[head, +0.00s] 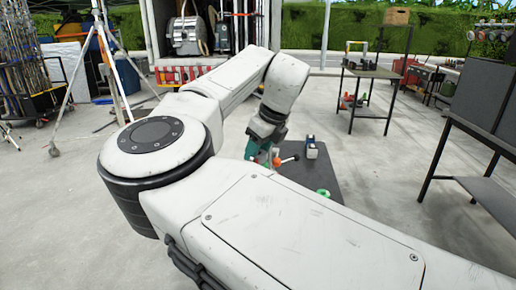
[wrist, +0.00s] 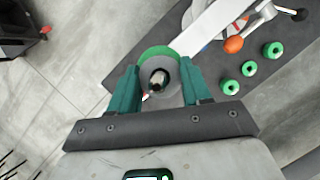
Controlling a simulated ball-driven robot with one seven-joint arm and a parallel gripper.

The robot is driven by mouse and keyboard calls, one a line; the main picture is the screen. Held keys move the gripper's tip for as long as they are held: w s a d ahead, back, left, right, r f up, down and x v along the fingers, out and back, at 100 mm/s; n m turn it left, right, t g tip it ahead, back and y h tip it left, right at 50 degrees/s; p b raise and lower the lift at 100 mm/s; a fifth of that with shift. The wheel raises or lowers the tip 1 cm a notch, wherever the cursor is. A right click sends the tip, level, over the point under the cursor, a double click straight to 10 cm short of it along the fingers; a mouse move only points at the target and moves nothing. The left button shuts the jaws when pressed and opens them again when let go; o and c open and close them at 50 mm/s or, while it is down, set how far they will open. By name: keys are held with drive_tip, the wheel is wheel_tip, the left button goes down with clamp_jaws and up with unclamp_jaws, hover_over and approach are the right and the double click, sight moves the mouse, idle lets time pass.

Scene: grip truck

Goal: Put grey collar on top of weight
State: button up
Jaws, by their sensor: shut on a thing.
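My gripper (wrist: 153,90) has its two teal fingers on either side of a grey collar (wrist: 174,97) and is shut on it in the wrist view. A dark and metallic rod end (wrist: 158,80) shows at the middle of the collar. A larger green disc (wrist: 152,52), possibly part of the weight, shows just behind the collar's upper edge. I cannot tell whether the collar touches it. In the head view my gripper (head: 264,157) is low over the dark table, and the collar cannot be made out there.
A lever with an orange knob (wrist: 233,45) stands near the fingers. A tripod (head: 110,60) is at the left.

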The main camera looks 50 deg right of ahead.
drive_tip(key=o, duration=1.4)
drive_tip(key=shift+c, duration=0.2)
drive_tip(key=shift+r, duration=0.1)
drive_tip(key=v, duration=1)
drive_tip(key=shift+r, duration=0.25)
